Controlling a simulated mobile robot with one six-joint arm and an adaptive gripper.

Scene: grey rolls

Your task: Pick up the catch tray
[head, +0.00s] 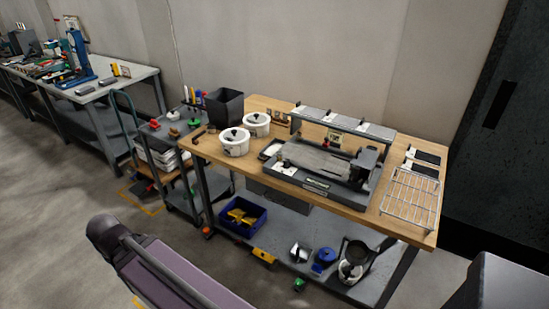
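No thing in the head view can be told for certain as the catch tray. A small dark-rimmed shallow tray (269,150) with a pale inside sits on the wooden bench top (420,231), against the left end of a grey machine (325,172). The machine has a long flat bed and a dark block at its right end. Parts of my own body show along the lower edge, but my gripper is not in view.
Two white lidded pots (235,147) and a black bin (223,107) stand left of the machine. A wire rack (411,197) lies at the right end. A raised shelf (345,121) runs behind. A blue bin (243,216) sits below. Open floor (60,200) lies left.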

